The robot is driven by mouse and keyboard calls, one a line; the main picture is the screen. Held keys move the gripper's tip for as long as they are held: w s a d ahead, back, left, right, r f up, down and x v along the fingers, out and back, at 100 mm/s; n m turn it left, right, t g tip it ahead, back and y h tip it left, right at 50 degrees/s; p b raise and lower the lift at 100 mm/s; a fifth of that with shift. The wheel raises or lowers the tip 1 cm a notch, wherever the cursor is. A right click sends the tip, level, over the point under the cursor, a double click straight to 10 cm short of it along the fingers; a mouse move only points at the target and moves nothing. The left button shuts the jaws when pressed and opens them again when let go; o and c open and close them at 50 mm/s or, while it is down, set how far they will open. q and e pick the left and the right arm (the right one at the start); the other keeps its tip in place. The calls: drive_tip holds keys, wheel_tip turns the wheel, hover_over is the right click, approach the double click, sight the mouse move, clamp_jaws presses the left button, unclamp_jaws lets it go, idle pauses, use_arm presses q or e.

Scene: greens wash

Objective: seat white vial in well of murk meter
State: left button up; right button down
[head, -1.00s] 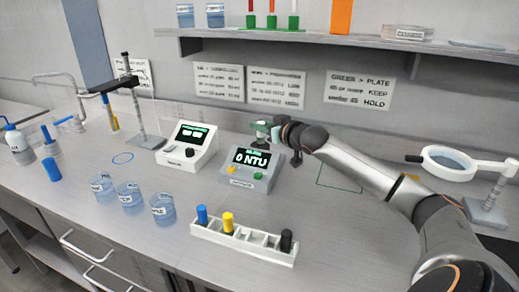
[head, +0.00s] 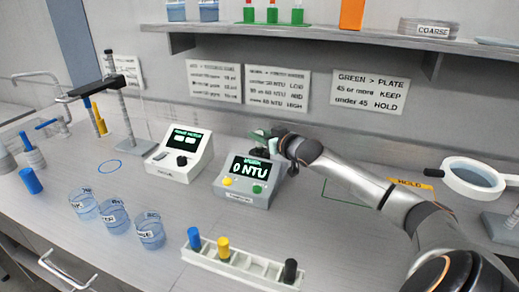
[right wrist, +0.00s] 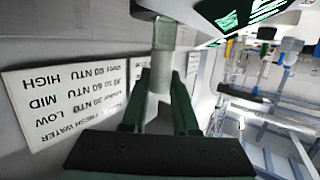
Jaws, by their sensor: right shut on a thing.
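The murk meter (head: 243,186) is a grey box with a dark display reading 0 NTU and yellow and green buttons. My right gripper (head: 277,140) is at its back top edge. In the right wrist view my right gripper (right wrist: 161,76) is shut on the pale vial (right wrist: 163,36). The vial's far end meets a dark grey part at the meter's edge. The well is hidden, so I cannot tell whether the vial is in it. My left gripper is not in view.
A white rack (head: 215,262) with blue, yellow and black vials stands in front. A second white meter (head: 170,172) stands left, with several labelled beakers (head: 113,216) before it. A magnifier (head: 472,178) stands at the right. The wall and shelf (head: 330,43) are close behind.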

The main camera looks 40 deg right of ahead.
sight(261, 148)
drive_tip(key=shift+f, duration=2.1)
drive_tip(key=c, duration=0.7)
unclamp_jaws()
drive_tip(key=shift+r, duration=0.1)
drive_tip(key=shift+s, duration=0.4)
drive_tip(key=shift+p+v, duration=0.45)
drive_tip(key=shift+v, duration=5.1)
drive_tip(key=shift+a, duration=0.1)
